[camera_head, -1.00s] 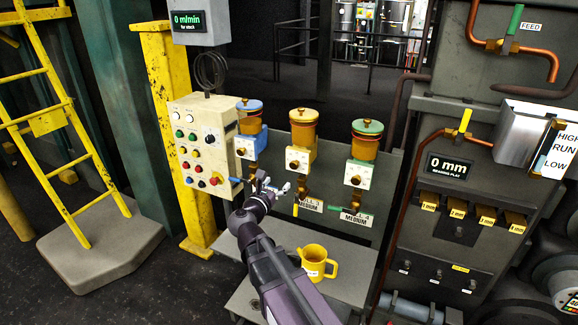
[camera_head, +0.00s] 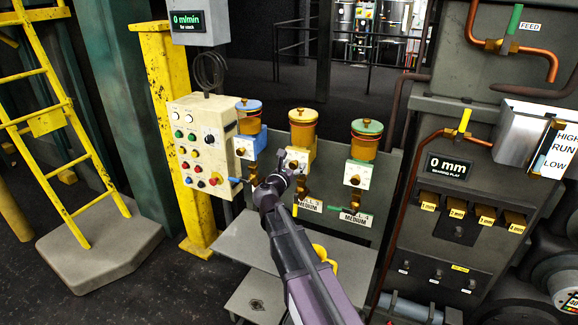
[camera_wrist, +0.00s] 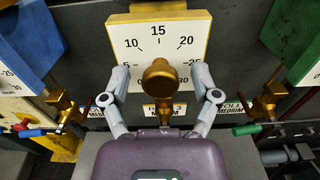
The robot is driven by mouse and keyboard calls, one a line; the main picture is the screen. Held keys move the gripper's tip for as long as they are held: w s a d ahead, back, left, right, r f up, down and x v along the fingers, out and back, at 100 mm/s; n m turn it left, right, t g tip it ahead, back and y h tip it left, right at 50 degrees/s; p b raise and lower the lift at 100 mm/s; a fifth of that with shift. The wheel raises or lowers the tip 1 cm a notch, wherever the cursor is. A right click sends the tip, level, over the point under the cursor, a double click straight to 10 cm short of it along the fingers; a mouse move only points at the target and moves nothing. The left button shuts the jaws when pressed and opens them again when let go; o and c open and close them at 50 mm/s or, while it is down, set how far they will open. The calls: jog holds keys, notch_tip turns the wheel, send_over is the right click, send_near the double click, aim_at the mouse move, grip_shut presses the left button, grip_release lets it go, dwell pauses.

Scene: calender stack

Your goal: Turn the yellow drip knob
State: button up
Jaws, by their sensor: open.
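The yellow drip unit (camera_head: 303,128) is the middle of three on the panel, between a blue one and a green one. Its brass knob (camera_wrist: 159,78) sits on a white dial plate (camera_wrist: 160,42) with numbers, seen close in the wrist view. My gripper (camera_wrist: 160,88) is open, with one finger on each side of the knob. The fingers look apart from the knob. In the head view my gripper (camera_head: 289,166) is in front of the yellow unit's dial and hides much of it.
The blue unit (camera_head: 250,128) and green unit (camera_head: 363,150) stand close on either side. Small valve levers, such as the green one (camera_wrist: 247,129), stick out below. A yellow mug (camera_head: 325,258) on the shelf is partly hidden by my arm.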

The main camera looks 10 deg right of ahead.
jog(key=shift+w+d, duration=0.1)
grip_shut()
jog(key=shift+a, duration=0.45)
jog(key=shift+d, duration=0.3)
jog(key=shift+r, duration=0.1)
jog(key=shift+m, duration=0.3)
